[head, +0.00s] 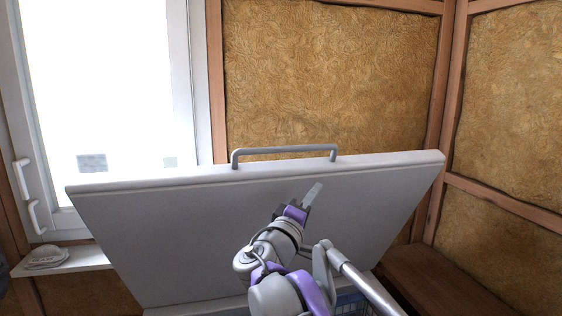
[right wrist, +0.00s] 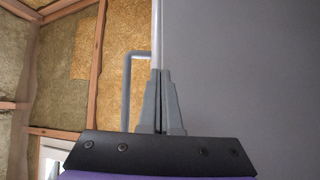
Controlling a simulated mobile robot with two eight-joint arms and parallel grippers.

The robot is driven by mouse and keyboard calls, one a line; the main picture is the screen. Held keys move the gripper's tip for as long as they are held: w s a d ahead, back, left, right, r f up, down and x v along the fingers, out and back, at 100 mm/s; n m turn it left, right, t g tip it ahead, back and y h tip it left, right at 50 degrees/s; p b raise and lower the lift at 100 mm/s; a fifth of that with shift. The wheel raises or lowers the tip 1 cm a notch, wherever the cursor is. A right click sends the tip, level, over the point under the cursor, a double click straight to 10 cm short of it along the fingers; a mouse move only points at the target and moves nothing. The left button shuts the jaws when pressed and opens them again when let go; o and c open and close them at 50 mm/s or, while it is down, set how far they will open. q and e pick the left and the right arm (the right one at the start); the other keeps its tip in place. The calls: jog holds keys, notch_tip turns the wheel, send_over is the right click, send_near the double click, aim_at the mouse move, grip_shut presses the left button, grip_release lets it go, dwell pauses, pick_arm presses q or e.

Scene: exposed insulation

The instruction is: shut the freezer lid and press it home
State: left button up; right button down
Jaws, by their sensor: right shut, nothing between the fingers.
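The freezer lid (head: 170,235) is a wide, pale grey panel standing raised and tilted in the middle of the head view. A grey bar handle (head: 285,151) sits along its top edge. My right gripper (head: 313,193) is shut and empty, in front of the lid's inner face and below the handle. In the right wrist view the shut fingers (right wrist: 160,75) point toward the lid's edge, with the lid's grey face (right wrist: 245,70) filling the right side and the handle (right wrist: 127,85) to the left. Whether the fingers touch the lid I cannot tell. My left gripper is not in view.
A bright window (head: 105,95) stands at the left, with a white sill (head: 75,263) below it. Insulated walls (head: 330,75) with wooden studs are behind the lid. A brown wooden bench (head: 435,280) is at the lower right. Part of a blue basket (head: 350,303) shows below the lid.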

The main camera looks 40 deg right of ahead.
aim_at(323, 164)
jog(key=w+r, duration=0.1)
jog(key=r, duration=0.1)
jog(key=shift+w+a+r+n+t+h, duration=0.1)
jog(key=shift+w+r+n+t+h, duration=0.2)
jog(key=shift+w+r+n+h, duration=0.1)
jog(key=shift+r, duration=0.35)
jog(key=p+x, duration=0.1)
jog(key=x, duration=0.8)
jog(key=shift+s+d, duration=0.1)
jog(key=shift+d, duration=0.1)
jog(key=shift+f, duration=0.1)
